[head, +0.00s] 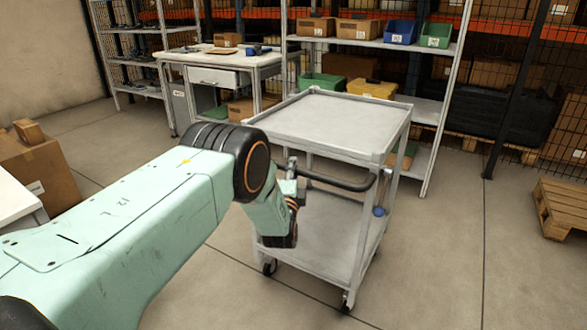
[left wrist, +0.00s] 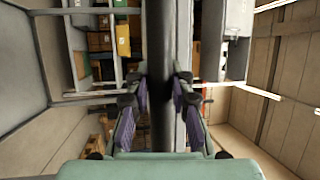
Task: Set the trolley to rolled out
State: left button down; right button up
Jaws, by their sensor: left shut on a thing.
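The trolley (head: 330,122) is a light grey two-deck cart on castors, standing upright on the concrete floor in the middle of the head view. Its top deck is empty. A dark push handle (head: 335,183) runs along its near side. My left gripper (head: 291,170) is at the left part of that handle, and my wrist partly hides it and the lower deck. In the left wrist view the handle (left wrist: 160,60) runs as a dark bar between the two fingers (left wrist: 161,98), which are shut on it. My right gripper is not in view.
Behind the trolley stands a shelf rack (head: 365,43) with boxes and bins. A workbench (head: 225,62) is at the back left, and cardboard boxes (head: 40,170) are at the left. A wooden pallet (head: 563,205) lies at the right. The floor (head: 445,255) right of the trolley is clear.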

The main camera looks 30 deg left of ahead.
pick_arm(q)
jog(key=shift+w+d+r, duration=0.1)
jog(key=shift+w+r, duration=0.05)
jog(key=c, duration=1.6)
grip_release()
jog(key=shift+c, duration=0.2)
jog(key=o, duration=0.3)
jog(key=shift+o, duration=0.9)
jog(key=shift+s+f, duration=0.25)
jog(key=v, duration=1.1)
jog(key=shift+s, duration=0.3)
